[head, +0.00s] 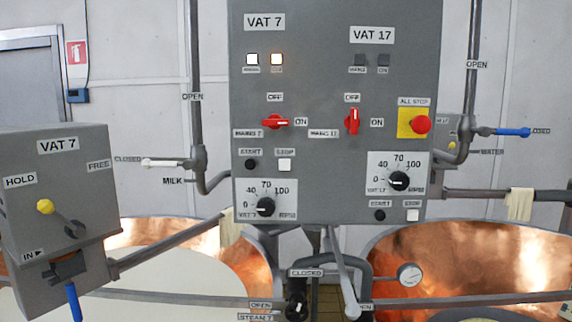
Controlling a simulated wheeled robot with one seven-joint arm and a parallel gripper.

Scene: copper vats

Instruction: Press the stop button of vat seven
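The grey control panel (318,190) hangs in the middle of the head view. Its left half carries the VAT 7 label (264,22). Two VAT 7 lamps (252,59) (277,59) glow bright. My gripper is not in view, and nothing covers the stop button.
The VAT 17 side has its own stop button (413,215), a red switch (352,121) upright at OFF and dark lamps. A red ALL STOP button (420,124) sits on yellow. Speed dials (265,207) (398,181), a grey VAT 7 box (55,190), pipes and copper vats (400,262) surround.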

